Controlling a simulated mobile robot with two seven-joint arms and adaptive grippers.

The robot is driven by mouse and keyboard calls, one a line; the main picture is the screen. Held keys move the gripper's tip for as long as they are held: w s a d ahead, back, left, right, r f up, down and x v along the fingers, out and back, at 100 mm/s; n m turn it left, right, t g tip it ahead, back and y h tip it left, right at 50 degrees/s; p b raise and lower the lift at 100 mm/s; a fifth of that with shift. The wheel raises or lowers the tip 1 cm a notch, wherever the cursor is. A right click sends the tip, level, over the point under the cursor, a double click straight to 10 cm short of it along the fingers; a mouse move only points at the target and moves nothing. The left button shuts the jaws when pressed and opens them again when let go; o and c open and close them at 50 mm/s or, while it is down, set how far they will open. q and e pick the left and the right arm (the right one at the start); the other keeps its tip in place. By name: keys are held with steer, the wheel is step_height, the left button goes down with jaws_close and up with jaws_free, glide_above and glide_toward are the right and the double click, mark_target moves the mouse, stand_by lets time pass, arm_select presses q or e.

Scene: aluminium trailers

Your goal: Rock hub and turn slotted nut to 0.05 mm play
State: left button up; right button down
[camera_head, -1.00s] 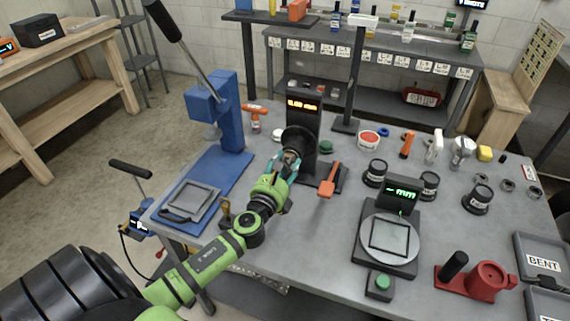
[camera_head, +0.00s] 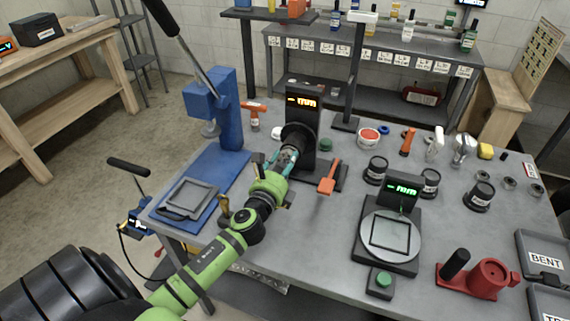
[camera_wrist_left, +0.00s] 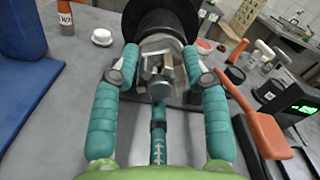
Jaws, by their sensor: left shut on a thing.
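The black hub (camera_head: 298,138) sits on the dark upright stand (camera_head: 303,105) near the middle of the bench. The stand's display (camera_head: 301,102) shows an orange dash and "mm". The hub also shows in the left wrist view (camera_wrist_left: 165,18). A metallic nut (camera_wrist_left: 160,85) is at its near face; its slots are hard to make out. My left gripper (camera_head: 288,155), with teal fingers, is shut on the nut, one fingertip on each side in the left wrist view (camera_wrist_left: 160,78). An orange lever (camera_head: 328,180) stands just right of the gripper. My right gripper is not in view.
A blue press (camera_head: 218,110) stands left of the stand. A round gauge plate (camera_head: 412,240) with a green display, black weights (camera_head: 478,200) and a red fixture (camera_head: 488,278) lie to the right. The bench between the orange lever and gauge is clear.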

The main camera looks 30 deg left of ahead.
arm_select(q)
steer(key=n, duration=0.4)
steer(key=r+n, duration=0.1)
steer(key=n, duration=0.1)
steer(key=shift+w+a, duration=0.1)
steer(key=shift+a, duration=0.2)
stand_by(0.4)
steer(key=o, duration=1.1)
steer(key=shift+o, duration=0.2)
steer(key=shift+a+f, duration=0.1)
steer(key=shift+f, duration=0.15)
steer(key=shift+s+d+f, duration=0.15)
steer(key=shift+s+d, duration=0.1)
steer(key=shift+s, duration=0.25)
steer(key=v, duration=1.1)
steer(key=shift+s, duration=0.1)
